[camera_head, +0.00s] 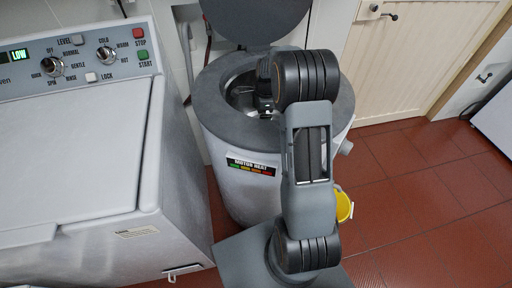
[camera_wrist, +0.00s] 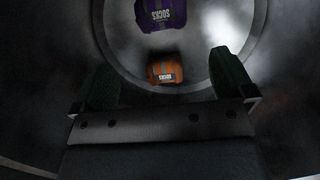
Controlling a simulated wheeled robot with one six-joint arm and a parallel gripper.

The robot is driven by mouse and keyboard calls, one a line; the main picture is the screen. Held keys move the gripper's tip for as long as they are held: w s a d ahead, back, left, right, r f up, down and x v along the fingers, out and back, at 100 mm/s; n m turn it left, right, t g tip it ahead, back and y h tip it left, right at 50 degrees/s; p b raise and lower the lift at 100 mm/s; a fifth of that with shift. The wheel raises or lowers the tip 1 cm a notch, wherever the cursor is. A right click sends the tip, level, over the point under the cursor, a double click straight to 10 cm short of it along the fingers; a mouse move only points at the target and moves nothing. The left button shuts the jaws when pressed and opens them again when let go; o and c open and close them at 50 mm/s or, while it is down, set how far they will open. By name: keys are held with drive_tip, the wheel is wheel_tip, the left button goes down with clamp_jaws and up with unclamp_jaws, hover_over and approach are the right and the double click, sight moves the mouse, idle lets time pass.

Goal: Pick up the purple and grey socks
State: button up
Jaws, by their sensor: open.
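An orange bundle (camera_wrist: 165,69), also lettered "SOCKS", lies nearer, between the fingertips in the picture. In the head view my gripper reaches down into the drum opening and is mostly hidden by my arm; the socks are not visible there.
The grey round tub (camera_head: 225,125) has a thick rim around my wrist, with its dark lid (camera_head: 258,20) raised behind. A white washing machine (camera_head: 70,140) stands at the left. A yellow object (camera_head: 343,206) is behind my arm. The red tiled floor at the right is clear.

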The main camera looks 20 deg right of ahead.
drive_tip(key=f+b, duration=0.1)
drive_tip(key=f, duration=0.4)
drive_tip(key=a+f+b, duration=0.1)
drive_tip(key=f, duration=0.4)
drive_tip(key=f+b, duration=0.1)
drive_tip(key=f, duration=0.4)
drive_tip(key=shift+w+a+f, duration=0.1)
drive_tip(key=shift+a+f, duration=0.15)
drive_tip(key=shift+a, duration=0.1)
drive_tip(key=c, duration=0.8)
drive_tip(key=shift+r, duration=0.15)
drive_tip(key=shift+c, duration=0.2)
